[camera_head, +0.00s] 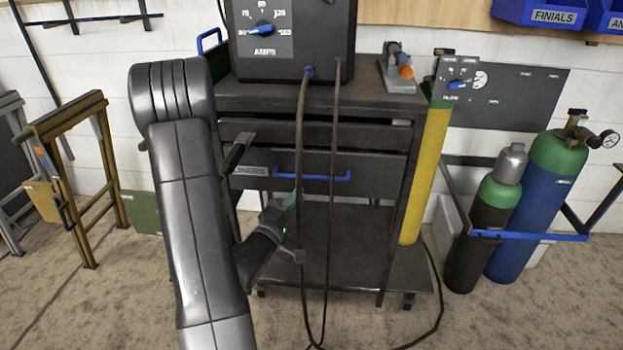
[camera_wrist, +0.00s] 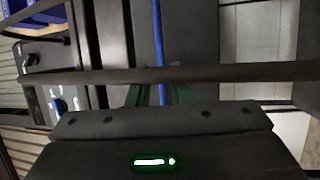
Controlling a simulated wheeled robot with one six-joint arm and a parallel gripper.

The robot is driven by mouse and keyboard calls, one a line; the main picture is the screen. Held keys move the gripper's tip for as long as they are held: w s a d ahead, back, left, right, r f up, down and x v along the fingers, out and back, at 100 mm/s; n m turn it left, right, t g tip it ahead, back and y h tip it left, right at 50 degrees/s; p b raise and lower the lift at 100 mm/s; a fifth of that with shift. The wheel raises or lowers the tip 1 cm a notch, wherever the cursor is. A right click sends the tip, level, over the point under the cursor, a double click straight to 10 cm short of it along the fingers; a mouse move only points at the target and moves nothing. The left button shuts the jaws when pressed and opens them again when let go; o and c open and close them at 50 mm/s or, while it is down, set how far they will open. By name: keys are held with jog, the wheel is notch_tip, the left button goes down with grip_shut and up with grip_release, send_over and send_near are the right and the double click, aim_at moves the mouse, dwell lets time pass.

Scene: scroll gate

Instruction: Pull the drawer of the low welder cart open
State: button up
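The low welder cart (camera_head: 345,97) stands ahead against the wall. Its drawer (camera_head: 378,187) has a dark front, a partly hidden label ending in "NERS" and a blue bar handle (camera_head: 335,177). The drawer looks shut or nearly so. My gripper (camera_head: 294,200) is at the left part of the handle, partly hidden by cables. In the wrist view the blue handle (camera_wrist: 159,45) runs between my green fingertips (camera_wrist: 158,94), which are apart, one to each side. I cannot tell how deep the handle sits between them or whether they touch it.
Dark cables (camera_head: 334,200) hang from the welder (camera_head: 290,40) across the drawer front; one crosses close before my fingers in the wrist view (camera_wrist: 235,72). A yellow cylinder (camera_head: 425,175) stands at the cart's right side. Gas bottles (camera_head: 535,200) stand farther right. Floor before the cart is mostly clear.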

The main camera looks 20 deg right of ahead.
aim_at(313, 177)
jog(key=x, duration=0.8)
jog(key=shift+w+d+r+b, duration=0.1)
jog(key=shift+w+d+b, duration=0.15)
jog(key=shift+d+b, duration=0.05)
grip_shut()
